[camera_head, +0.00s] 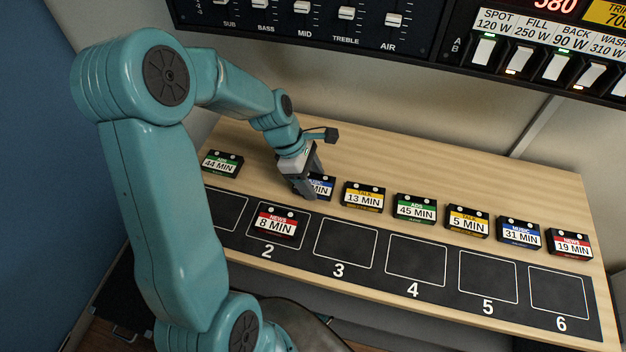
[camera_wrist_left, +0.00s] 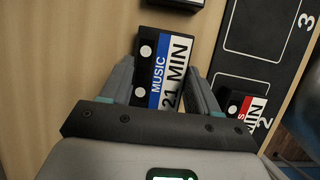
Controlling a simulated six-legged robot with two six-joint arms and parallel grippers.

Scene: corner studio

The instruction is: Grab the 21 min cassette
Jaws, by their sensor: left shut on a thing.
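The 21 min cassette (camera_wrist_left: 163,75) is black with a blue MUSIC band and a white label reading 21 MIN in the left wrist view. In the head view the same cassette (camera_head: 322,187) is partly hidden behind my left gripper (camera_head: 308,189). In the left wrist view my left gripper (camera_wrist_left: 163,88) has one finger on each side of the cassette and is shut on it. The cassette is at the wooden desk; I cannot tell whether it is lifted. My right gripper is not in view.
The 13 min cassette (camera_head: 363,196) sits just right, with several more along the row. The 44 min cassette (camera_head: 222,163) is at left. The 8 min cassette (camera_head: 278,222) lies in slot 2 of the numbered black strip (camera_head: 380,282). Control panels (camera_head: 330,22) stand behind.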

